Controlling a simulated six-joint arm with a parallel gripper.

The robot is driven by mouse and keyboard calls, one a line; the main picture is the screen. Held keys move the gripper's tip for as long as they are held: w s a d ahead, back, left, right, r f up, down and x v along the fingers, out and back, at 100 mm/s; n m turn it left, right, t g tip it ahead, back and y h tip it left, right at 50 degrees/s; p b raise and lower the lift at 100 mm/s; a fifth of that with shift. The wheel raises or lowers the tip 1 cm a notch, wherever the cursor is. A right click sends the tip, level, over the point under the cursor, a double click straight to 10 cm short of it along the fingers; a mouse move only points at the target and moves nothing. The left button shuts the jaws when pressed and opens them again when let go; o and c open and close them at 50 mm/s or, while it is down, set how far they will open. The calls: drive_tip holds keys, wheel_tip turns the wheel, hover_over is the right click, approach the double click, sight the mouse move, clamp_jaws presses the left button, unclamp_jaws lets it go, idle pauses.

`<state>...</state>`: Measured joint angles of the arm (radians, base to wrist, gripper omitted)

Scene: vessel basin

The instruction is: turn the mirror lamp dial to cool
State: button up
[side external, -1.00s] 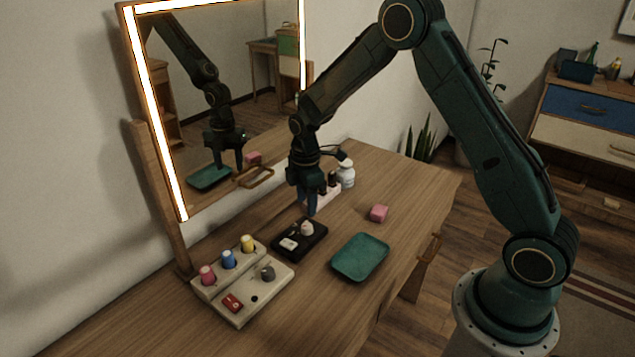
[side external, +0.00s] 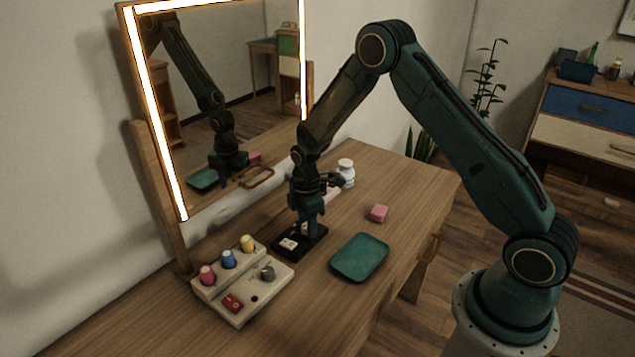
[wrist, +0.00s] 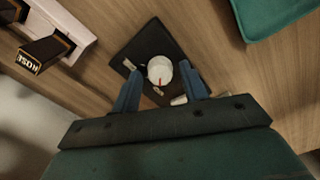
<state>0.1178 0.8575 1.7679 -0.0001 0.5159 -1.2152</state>
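A dark plate (side external: 287,251) lies on the wooden table in front of the mirror. It carries a round pale dial (wrist: 160,70) with a red pointer line, seen from above in the wrist view. Gaps show on both sides. The markings around the dial are too small to read.
A beige panel (side external: 238,310) with red, blue and yellow knobs, a grey knob (side external: 268,273) and a red switch stands at left. A green tray (side external: 360,258) and pink block (side external: 379,213) lie at right. Bottles (wrist: 45,52) in a pink holder and the mirror (side external: 220,90) stand behind.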

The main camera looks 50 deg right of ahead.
drive_tip(key=c, duration=0.8)
drive_tip(key=shift+m, duration=0.4)
drive_tip(key=m, duration=0.3)
drive_tip(key=shift+m, duration=0.3)
drive_tip(key=m, duration=1.5)
drive_tip(key=shift+m, duration=0.3)
